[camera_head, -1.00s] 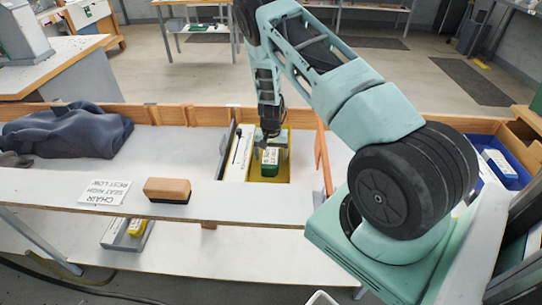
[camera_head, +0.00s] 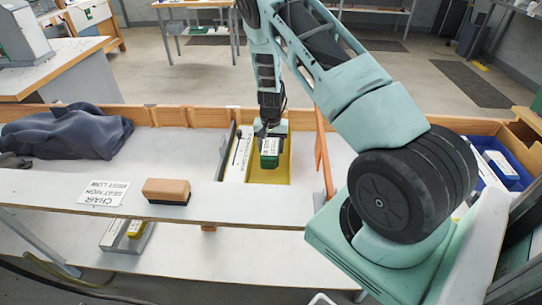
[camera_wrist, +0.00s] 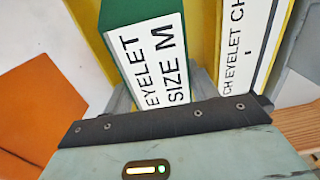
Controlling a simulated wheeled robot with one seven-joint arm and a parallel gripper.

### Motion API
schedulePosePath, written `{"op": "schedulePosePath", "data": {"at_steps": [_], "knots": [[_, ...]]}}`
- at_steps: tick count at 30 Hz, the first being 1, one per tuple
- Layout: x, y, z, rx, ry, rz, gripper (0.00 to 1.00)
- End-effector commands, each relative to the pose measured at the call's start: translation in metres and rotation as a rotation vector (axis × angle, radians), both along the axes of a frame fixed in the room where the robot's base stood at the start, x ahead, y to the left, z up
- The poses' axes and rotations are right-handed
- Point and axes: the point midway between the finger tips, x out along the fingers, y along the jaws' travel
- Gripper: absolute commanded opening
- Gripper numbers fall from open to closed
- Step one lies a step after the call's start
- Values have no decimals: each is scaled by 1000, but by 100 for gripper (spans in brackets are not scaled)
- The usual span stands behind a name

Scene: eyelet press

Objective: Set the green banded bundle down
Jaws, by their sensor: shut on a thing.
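The green banded bundle (camera_head: 270,160) has a white label; in the wrist view the bundle (camera_wrist: 125,15) reads "EYELET SIZE M". My gripper (camera_head: 268,134) is shut on its top end and points down. The bundle hangs upright over the yellow tray (camera_head: 284,172), with bare yellow floor in front of it. I cannot tell whether its base touches the tray. The wrist view shows the dark jaw edge (camera_wrist: 160,118) across the bundle's near end; the grip's far side is hidden.
A white lettered strip (camera_head: 238,157) stands left of the bundle, close by. An orange upright panel (camera_head: 322,150) is to the right. A wooden block (camera_head: 167,190), a sign (camera_head: 103,192) and dark cloth (camera_head: 70,132) lie left.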

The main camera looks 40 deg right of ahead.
Motion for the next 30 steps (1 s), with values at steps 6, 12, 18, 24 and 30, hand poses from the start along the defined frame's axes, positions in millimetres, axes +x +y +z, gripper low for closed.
{"op": "schedulePosePath", "data": {"at_steps": [6, 12, 18, 24, 30], "knots": [[1, 0, 39, -1, -3, 0, 26], [5, -3, 46, 1, -6, 2, 26], [15, -10, 41, 6, -11, 6, 26], [20, -18, 45, 4, -10, 5, 26], [20, -22, 51, 0, -4, 2, 26]]}}
